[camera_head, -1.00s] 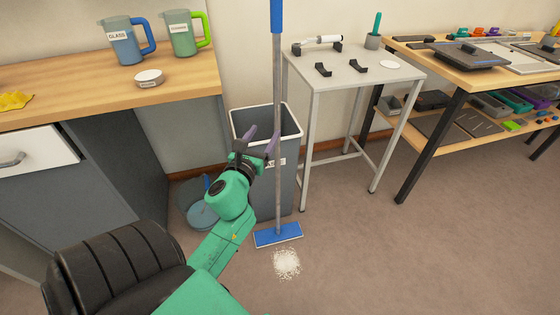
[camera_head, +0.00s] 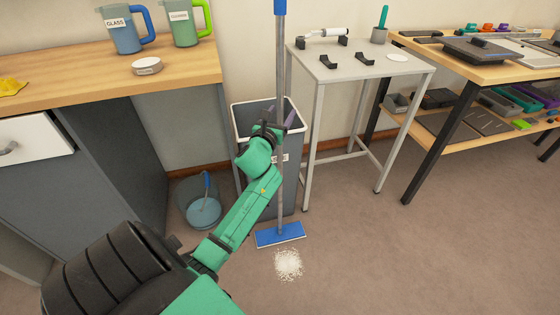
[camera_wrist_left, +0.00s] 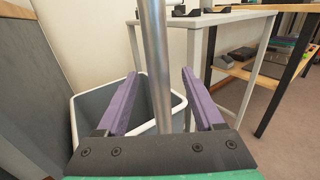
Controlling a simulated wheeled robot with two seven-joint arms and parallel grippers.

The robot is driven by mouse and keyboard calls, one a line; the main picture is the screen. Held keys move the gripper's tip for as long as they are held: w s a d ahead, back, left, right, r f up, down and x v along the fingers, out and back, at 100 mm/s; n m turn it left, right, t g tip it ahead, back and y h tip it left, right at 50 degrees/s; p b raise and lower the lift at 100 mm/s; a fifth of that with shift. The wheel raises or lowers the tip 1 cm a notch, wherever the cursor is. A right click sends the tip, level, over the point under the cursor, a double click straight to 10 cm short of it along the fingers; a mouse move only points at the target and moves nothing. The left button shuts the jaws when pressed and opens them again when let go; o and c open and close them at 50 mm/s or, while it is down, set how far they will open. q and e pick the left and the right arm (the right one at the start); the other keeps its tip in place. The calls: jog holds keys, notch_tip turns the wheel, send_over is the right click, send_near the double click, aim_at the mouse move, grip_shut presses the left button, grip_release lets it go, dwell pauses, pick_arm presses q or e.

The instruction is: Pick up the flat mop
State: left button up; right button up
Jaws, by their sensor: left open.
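The flat mop stands upright in front of the bin, its blue flat head (camera_head: 280,234) on the floor and its grey pole (camera_head: 281,70) rising to a blue grip at the top edge of the head view. My left gripper (camera_head: 285,119) is at the pole at about bin-rim height. In the left wrist view the pole (camera_wrist_left: 157,60) runs between the two purple fingers of my open left gripper (camera_wrist_left: 155,95), with a gap on each side. The arm hides part of the bin. My right gripper is not in view.
A grey bin (camera_head: 240,122) stands directly behind the pole. A grey side table (camera_head: 350,66) is close on the right, a wooden counter (camera_head: 100,78) on the left. A bucket (camera_head: 203,211) and white powder (camera_head: 288,264) are on the floor.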

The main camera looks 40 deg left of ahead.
pick_arm(q)
jog(key=shift+x, duration=1.15)
jog(key=shift+f, duration=0.1)
grip_shut()
dwell(0.4)
